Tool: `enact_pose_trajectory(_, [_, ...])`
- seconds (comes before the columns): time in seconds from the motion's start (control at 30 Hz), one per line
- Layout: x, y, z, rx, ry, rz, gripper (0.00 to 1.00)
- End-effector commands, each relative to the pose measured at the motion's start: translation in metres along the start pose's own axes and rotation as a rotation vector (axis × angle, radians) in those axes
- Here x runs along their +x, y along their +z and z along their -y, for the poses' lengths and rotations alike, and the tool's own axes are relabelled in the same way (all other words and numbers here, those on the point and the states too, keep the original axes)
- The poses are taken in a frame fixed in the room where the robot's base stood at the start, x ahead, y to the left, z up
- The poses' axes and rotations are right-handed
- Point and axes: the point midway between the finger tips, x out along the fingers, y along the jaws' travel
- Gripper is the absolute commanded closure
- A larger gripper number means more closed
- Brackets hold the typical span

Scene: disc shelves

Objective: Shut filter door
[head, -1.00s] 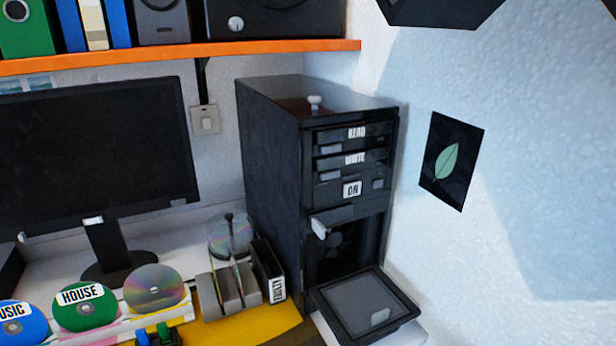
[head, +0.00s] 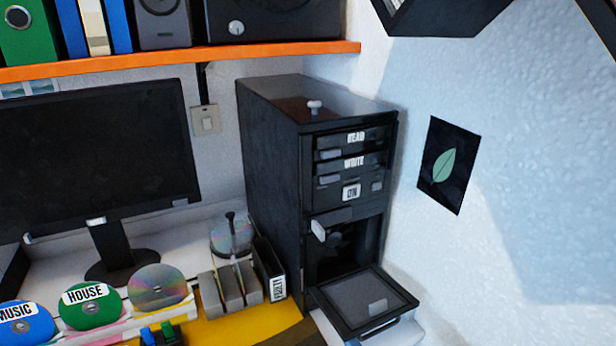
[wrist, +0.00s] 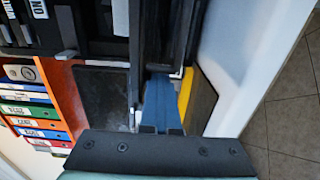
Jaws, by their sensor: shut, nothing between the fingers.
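The filter door (head: 352,292) is the dark framed flap with a grey panel at the foot of the black computer tower (head: 272,170). In the head view it hangs open, folded down and outward, with a small pale tab (head: 378,306) near its front edge. The dark opening (head: 335,258) behind it is uncovered. My gripper is outside the head view.
The white wall (head: 520,200) with a leaf poster (head: 440,163) stands close to the tower's right. A disc rack (head: 232,286) and a disc spindle (head: 232,237) stand at its left. An orange shelf (head: 180,58) runs above the monitor (head: 95,150).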

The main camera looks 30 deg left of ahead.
Motion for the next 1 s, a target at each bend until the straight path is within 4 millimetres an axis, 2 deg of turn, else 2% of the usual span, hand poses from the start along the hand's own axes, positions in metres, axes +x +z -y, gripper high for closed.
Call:
enact_pose_trajectory(0.33, [0.004,0.000,-0.017,-0.001,0.002,0.000,1.00])
enact_pose_trajectory(0.77, [0.005,0.000,-0.018,-0.001,0.002,0.000,1.00])
enact_pose_trajectory(1.0, [0.008,0.000,-0.025,-0.001,0.001,-0.001,1.00])
